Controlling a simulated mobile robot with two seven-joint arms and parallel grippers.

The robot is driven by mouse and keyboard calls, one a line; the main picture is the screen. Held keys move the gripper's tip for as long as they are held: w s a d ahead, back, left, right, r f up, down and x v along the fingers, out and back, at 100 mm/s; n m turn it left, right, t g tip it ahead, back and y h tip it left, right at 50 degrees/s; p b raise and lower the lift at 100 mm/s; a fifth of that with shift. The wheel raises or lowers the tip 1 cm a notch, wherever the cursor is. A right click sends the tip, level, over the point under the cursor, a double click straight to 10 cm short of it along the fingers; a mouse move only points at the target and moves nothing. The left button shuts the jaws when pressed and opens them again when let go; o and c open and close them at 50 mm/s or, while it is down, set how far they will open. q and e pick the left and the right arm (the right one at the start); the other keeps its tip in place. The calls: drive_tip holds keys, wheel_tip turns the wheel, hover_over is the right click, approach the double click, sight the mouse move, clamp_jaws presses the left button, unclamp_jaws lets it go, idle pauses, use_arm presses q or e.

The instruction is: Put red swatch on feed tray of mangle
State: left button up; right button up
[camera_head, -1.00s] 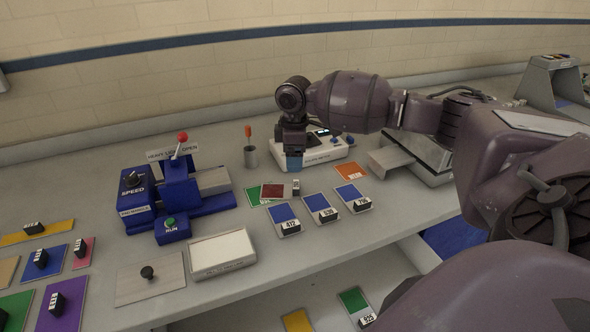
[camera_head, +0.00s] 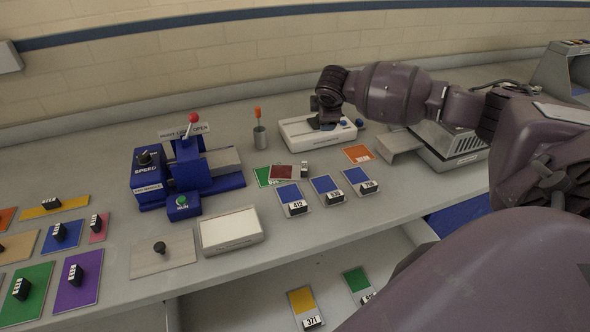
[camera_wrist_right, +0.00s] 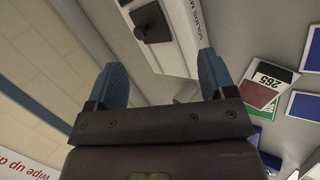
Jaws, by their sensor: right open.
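The red swatch (camera_head: 284,172) lies on the bench, partly over a green swatch (camera_head: 262,177), with a numbered block at its right end. It also shows in the right wrist view (camera_wrist_right: 258,95), where its label reads 265. The blue mangle (camera_head: 186,165) stands to its left, with a red-knobbed lever; a grey plate (camera_head: 223,160), apparently its feed tray, sits on its right side. My right gripper (camera_head: 326,120) is above the white instrument behind the swatch, clear of it. In the wrist view its blue fingers (camera_wrist_right: 162,78) are apart with nothing between them. My left gripper is out of view.
Three blue swatches (camera_head: 325,189) lie in front of the red one; an orange swatch (camera_head: 358,154) lies right of it. A cup with an orange-handled tool (camera_head: 260,137) stands behind, left of the white instrument (camera_head: 296,132). A white pad (camera_head: 231,229) lies in front of the mangle.

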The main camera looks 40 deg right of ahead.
drive_tip(key=w+r+n+t, duration=0.6)
drive_tip(key=r+n+t, duration=0.1)
drive_tip(key=r+t, duration=0.15)
drive_tip(key=a+r+n+t+y, duration=0.2)
drive_tip(key=a+r+n+y, duration=0.1)
drive_tip(key=a+n+y, duration=0.65)
drive_tip(key=n+g+h, duration=0.2)
drive_tip(key=n+g, duration=1.2)
drive_tip(key=n, duration=0.5)
approach(304, 166)
drive_tip(key=shift+t+y, duration=0.35)
drive_tip(key=x, duration=0.3)
drive_tip(key=p+x, duration=0.1)
drive_tip(key=shift+s+f, duration=0.3)
drive_tip(key=shift+s, duration=0.05)
drive_tip(key=shift+d+p+x, duration=0.15)
drive_tip(key=shift+p+x, duration=0.05)
drive_tip(key=shift+x, duration=1.1)
drive_tip(key=shift+d+p+x, duration=0.1)
drive_tip(key=shift+p+x, duration=0.05)
drive_tip(key=shift+x, duration=1.15)
